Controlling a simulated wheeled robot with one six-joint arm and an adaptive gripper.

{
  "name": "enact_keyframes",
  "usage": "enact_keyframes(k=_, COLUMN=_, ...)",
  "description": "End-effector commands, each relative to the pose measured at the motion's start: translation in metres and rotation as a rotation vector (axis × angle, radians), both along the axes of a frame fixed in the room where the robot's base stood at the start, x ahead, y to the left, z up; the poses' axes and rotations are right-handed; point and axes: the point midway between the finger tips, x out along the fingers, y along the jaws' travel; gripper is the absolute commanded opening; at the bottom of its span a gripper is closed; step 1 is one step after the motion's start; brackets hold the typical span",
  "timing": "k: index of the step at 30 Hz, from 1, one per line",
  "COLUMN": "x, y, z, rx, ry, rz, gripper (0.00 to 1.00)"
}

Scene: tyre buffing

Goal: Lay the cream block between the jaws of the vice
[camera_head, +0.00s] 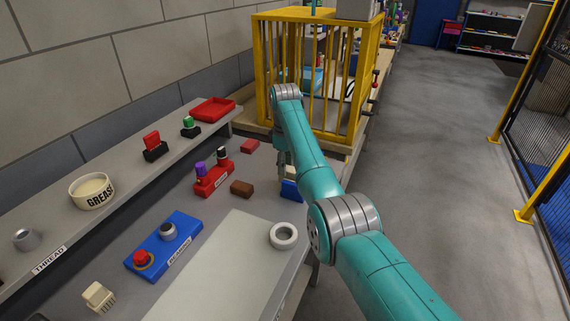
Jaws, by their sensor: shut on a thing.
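My gripper (282,160) points down over the bench, left of my teal forearm, which partly covers it. It is shut on a small pale thing, seemingly the cream block, largely hidden by the fingers and arm. A blue piece (291,190) sits just below the gripper, half behind my arm. It may be the vice, but its jaws cannot be made out. I cannot tell whether the held thing touches it.
A brown block (241,188) and a red stand (214,179) are left of the gripper. A dark red block (250,146) lies behind. A yellow cage (315,75) stands at the back.

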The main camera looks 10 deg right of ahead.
Motion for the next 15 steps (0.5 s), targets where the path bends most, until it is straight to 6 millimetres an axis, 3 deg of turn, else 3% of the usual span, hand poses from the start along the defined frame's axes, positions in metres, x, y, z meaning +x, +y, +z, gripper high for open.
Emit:
enact_keyframes(k=11, x=-0.0001, y=-0.0001, z=-0.006, rx=0.0, ry=0.0, rz=0.0, gripper=0.0)
enact_keyframes(k=12, x=0.0, y=0.0, z=-0.0057, rx=0.0, ry=0.0, rz=0.0, gripper=0.46)
enact_keyframes(k=15, x=-0.0001, y=-0.0001, z=-0.0059, rx=0.0, ry=0.0, rz=0.0, gripper=0.65)
